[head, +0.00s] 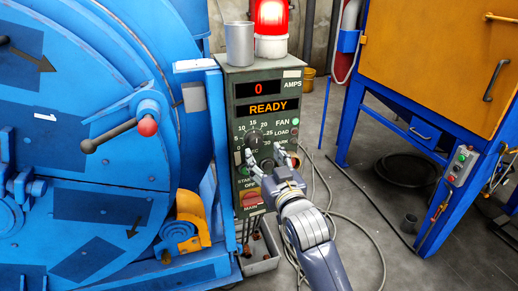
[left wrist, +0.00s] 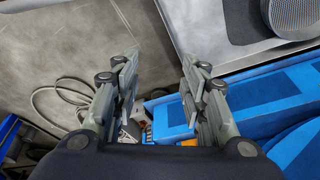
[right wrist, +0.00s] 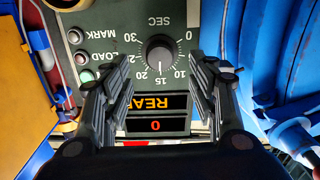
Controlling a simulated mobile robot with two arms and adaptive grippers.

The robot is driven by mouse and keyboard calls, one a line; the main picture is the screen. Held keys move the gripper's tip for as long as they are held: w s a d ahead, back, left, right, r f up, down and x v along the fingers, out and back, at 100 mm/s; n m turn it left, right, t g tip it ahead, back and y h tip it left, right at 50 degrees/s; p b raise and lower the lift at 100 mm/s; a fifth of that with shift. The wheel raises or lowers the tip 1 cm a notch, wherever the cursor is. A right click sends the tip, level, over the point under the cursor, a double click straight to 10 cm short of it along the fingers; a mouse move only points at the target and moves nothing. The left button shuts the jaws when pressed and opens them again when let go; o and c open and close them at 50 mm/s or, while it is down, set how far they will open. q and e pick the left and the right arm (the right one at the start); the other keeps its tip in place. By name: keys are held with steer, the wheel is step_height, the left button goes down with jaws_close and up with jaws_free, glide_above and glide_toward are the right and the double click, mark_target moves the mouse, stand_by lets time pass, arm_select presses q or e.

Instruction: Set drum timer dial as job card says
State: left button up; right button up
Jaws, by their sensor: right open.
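The timer dial (head: 254,137) is a round black knob on the grey-green control box (head: 282,75), with a seconds scale around it. In the right wrist view the knob (right wrist: 160,54) appears upside down, and its pale mark seems to point near 15. My right gripper (head: 265,157) is open just in front of the dial. Its fingers (right wrist: 161,66) stand apart on both sides of the knob, with no clear contact. My left gripper (left wrist: 158,70) is open and empty, away from the box. No readable job card shows.
The box displays READY (head: 268,108) and 0 amps. A metal cup (head: 239,44) and red beacon (head: 271,18) stand on top. The blue drum machine (head: 80,120) is at left, an orange cabinet (head: 435,60) at right. Cables (head: 345,222) lie on the floor.

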mark_target(256, 144)
arm_select(q)
steer(key=shift+w+b+v, duration=0.15)
steer(key=shift+b+v, duration=0.05)
steer(key=shift+v, duration=0.65)
steer(key=shift+w+b+v, duration=0.2)
steer(key=shift+v, duration=0.65)
arm_select(e)
steer(key=shift+x, duration=3)
arm_select(q)
steer(key=shift+r, duration=0.15)
arm_select(e)
steer(key=c, duration=1.1)
